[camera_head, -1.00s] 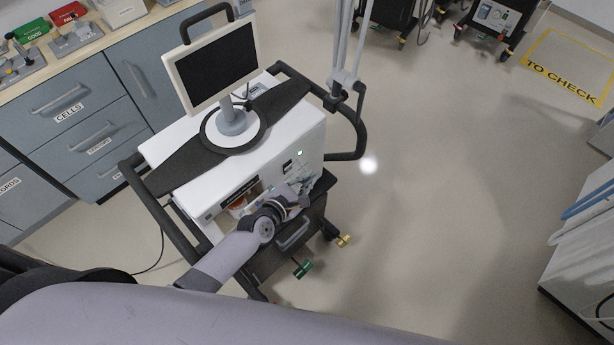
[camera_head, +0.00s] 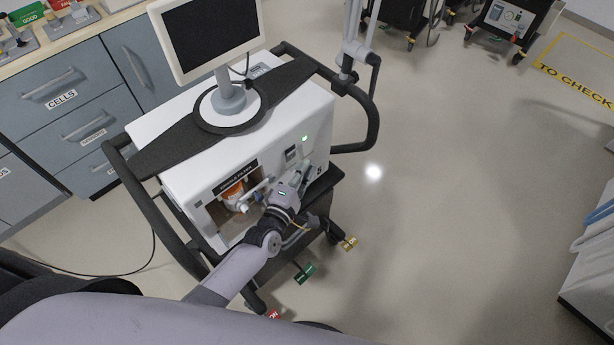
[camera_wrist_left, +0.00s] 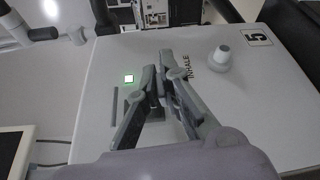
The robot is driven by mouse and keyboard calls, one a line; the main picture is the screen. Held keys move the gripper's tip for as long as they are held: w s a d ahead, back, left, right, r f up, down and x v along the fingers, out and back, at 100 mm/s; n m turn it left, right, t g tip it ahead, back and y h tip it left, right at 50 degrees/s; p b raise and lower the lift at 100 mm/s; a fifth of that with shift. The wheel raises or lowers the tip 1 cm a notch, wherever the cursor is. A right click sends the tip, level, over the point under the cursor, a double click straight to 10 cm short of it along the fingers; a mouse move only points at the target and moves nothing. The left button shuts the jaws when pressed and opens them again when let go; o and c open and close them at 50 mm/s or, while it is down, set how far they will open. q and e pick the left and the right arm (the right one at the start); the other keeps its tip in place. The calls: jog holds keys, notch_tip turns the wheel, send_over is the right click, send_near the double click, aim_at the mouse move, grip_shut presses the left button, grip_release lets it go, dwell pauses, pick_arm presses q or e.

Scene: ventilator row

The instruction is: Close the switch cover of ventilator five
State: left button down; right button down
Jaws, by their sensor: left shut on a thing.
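Ventilator five (camera_head: 205,190) is a white box on a dark cart. My left gripper (camera_head: 294,178) is at the front panel, just below the switch area. In the left wrist view its fingers (camera_wrist_left: 160,76) are nearly together over the panel between the light and the "INHALE" word. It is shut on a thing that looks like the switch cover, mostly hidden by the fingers. My right gripper is not in view.
A knob-like port (camera_wrist_left: 222,59) sticks out near the "INHALE" word. A recess with an orange-and-white item (camera_head: 235,194) is left of my gripper. The black cart rail (camera_head: 374,120) runs around the ventilator. Floor to the right is open.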

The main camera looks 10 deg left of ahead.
pick_arm(q)
jog(key=shift+w+a+f+m+t+b, duration=0.3)
jog(key=shift+a+m+t+b, duration=0.1)
jog(key=shift+m+b, duration=0.5)
jog(key=c, duration=1.8)
grip_release()
jog(key=shift+o, duration=0.2)
jog(key=shift+s, duration=0.1)
jog(key=s+a, duration=0.2)
jog(key=s, duration=0.9)
jog(key=shift+s, duration=0.35)
jog(key=shift+a, duration=0.1)
